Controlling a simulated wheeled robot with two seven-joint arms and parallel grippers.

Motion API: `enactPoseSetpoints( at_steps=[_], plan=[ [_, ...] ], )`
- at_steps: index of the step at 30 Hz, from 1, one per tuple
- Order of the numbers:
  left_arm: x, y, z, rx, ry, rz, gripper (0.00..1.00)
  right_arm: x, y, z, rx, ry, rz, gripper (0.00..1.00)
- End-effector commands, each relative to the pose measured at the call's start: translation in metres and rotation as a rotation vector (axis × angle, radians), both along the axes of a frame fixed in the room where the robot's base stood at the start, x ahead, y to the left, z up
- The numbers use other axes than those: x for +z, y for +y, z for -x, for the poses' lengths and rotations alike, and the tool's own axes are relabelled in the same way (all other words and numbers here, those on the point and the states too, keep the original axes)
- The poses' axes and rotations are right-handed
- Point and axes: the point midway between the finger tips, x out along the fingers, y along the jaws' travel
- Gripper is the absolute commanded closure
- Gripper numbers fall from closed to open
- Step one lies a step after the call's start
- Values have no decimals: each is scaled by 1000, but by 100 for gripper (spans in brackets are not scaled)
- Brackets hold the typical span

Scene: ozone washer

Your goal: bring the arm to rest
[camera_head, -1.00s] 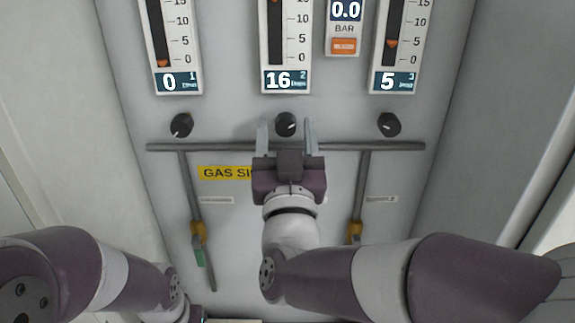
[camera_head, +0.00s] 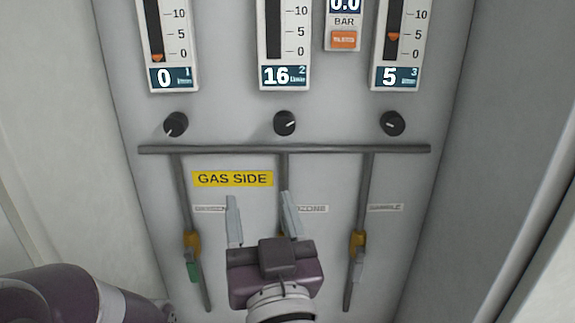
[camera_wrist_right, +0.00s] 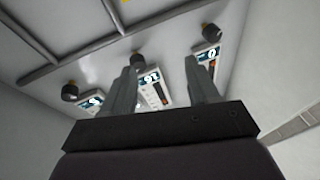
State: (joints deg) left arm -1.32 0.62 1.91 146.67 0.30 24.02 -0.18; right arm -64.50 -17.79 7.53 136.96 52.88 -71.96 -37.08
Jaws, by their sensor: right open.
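My right gripper (camera_head: 262,218) is open and empty in the head view, its two grey fingers apart and pointing up, in front of the lower panel below the grey pipe. It stands clear of the middle black knob (camera_head: 285,122). In the right wrist view the open fingers (camera_wrist_right: 165,88) frame the middle gauge, with nothing between them. My left arm shows at the lower left of the head view; its gripper is outside the picture.
A grey panel (camera_head: 330,178) carries three gauges reading 0 (camera_head: 168,78), 16 (camera_head: 283,75) and 5 (camera_head: 396,77). Black knobs (camera_head: 175,124) (camera_head: 393,123) sit below. Walls flank the panel.

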Motion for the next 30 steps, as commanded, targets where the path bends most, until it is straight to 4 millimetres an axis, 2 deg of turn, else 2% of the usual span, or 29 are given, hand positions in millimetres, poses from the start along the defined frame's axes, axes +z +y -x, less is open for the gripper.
enactPoseSetpoints(
  at_steps=[2,3,5,6,7,8,9,11,12,13,15,16,19,23,30],
  plan=[
    [0,0,0,0,0,0,40,-36,47,11,248,149,46,40],
    [-3,0,0,0,0,0,40,-69,68,17,371,267,103,40],
    [-8,0,0,0,0,0,40,-134,76,20,476,495,215,40],
    [-11,0,0,0,0,0,40,-176,66,19,494,653,285,40],
    [-13,0,0,0,0,0,40,-206,52,19,487,770,332,40],
    [-16,0,0,0,0,0,40,-233,35,19,468,883,373,40],
    [-19,0,0,0,0,0,40,-265,8,21,425,1033,416,40],
    [-24,0,0,0,0,0,40,-305,-39,26,336,1241,463,40],
    [-27,0,0,0,0,0,40,-325,-71,31,268,1367,478,40],
    [-29,0,0,0,0,0,40,-338,-94,36,217,1452,482,40],
    [-35,0,0,0,0,0,40,-360,-143,44,105,1603,465,40],
    [-37,0,0,0,0,0,40,-367,-161,45,63,1644,445,40],
    [-40,0,0,0,0,0,40,-378,-197,42,-41,1698,341,40],
    [-41,0,0,0,0,0,40,-380,-213,41,-92,1715,281,40],
    [-40,0,0,0,0,0,40,-379,-213,41,-92,1712,279,40]
  ],
)
